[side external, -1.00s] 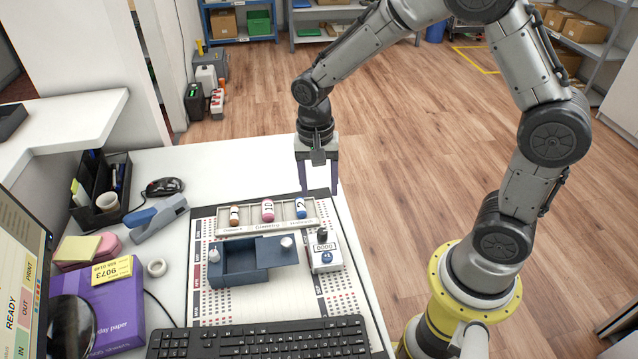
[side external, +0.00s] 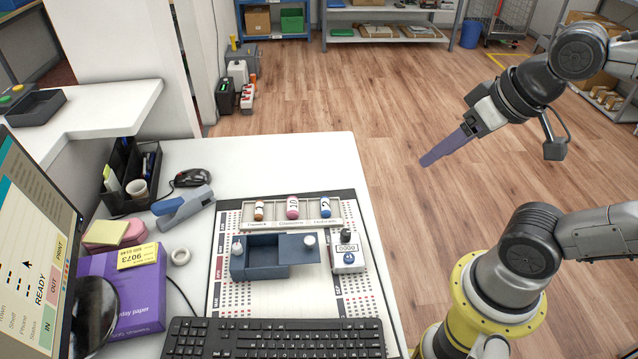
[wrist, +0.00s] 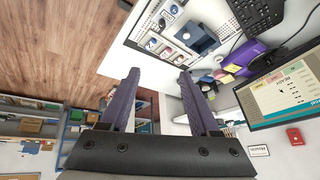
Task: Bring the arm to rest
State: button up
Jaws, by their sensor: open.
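My gripper (side external: 432,159) is off the right side of the counter, above the wooden floor, with its purple fingers pointing down and left in the side view. In the wrist view my gripper (wrist: 160,92) has its two fingers spread apart with nothing between them. In the side view the fingers overlap, so the gap is hidden there. The gripper touches nothing.
Floor space (side external: 400,110) around my gripper is clear.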

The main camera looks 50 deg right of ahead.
jog(key=shift+s+f+n, duration=0.25)
jog(key=shift+f+n, duration=0.1)
jog(key=shift+n, duration=0.3)
jog(key=shift+s+f+n, duration=0.2)
jog(key=shift+f+n, duration=0.1)
jog(key=shift+n, duration=0.35)
